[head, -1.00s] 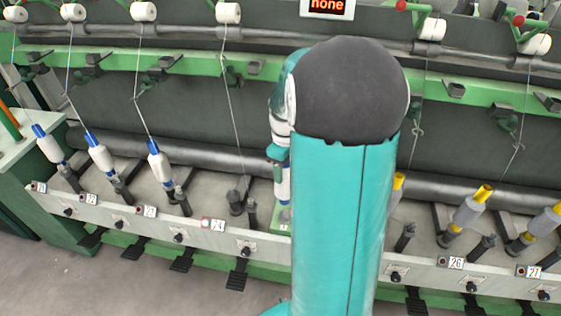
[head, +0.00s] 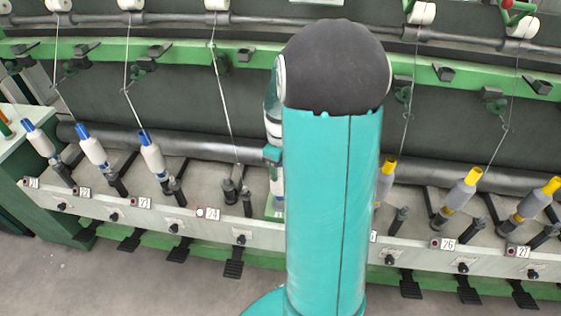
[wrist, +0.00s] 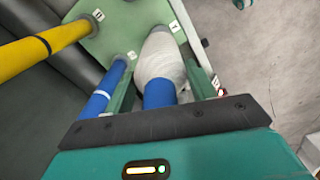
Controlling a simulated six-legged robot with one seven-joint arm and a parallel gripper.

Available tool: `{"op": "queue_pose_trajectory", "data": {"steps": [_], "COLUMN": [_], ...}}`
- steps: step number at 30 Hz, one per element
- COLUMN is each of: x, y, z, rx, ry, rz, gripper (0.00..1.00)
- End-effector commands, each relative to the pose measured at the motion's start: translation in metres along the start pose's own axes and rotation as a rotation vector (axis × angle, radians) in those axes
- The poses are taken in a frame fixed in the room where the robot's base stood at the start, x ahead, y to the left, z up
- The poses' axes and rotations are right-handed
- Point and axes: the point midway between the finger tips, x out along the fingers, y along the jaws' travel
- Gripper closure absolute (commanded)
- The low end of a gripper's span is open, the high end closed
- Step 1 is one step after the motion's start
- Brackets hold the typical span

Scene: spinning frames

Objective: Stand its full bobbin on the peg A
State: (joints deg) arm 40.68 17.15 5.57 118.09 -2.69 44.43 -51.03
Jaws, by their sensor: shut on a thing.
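My gripper (wrist: 160,90) is shut on a full bobbin, with white yarn (wrist: 160,60) and a blue tube end (wrist: 158,95). In the wrist view the bobbin is over a green plate (wrist: 120,32) with small letter tags, too small to read surely. Its far end is hidden, so I cannot tell whether it sits on a peg. A blue tube (wrist: 104,90) and a yellow tube with a dark band (wrist: 35,48) stand on the plate to the left. In the head view my arm hides most of the gripper; part of the bobbin (head: 277,185) shows beside it.
The spinning frame (head: 110,207) spans the head view. Blue-tubed bobbins (head: 92,150) stand on the left spindles, yellow-tubed ones (head: 462,192) on the right. The spindle by tag 24 (head: 230,190) is bare. Grey floor (head: 150,285) is clear in front.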

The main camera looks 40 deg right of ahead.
Motion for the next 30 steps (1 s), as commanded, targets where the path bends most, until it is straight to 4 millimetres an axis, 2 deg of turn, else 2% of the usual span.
{"op": "queue_pose_trajectory", "data": {"steps": [15,30], "x": [0.024,0.025], "y": [0.000,0.000], "z": [-0.001,0.000], "rx": [0.001,0.001], "ry": [0.000,0.000], "rz": [0.000,0.000], "gripper": [0.90,0.90]}}
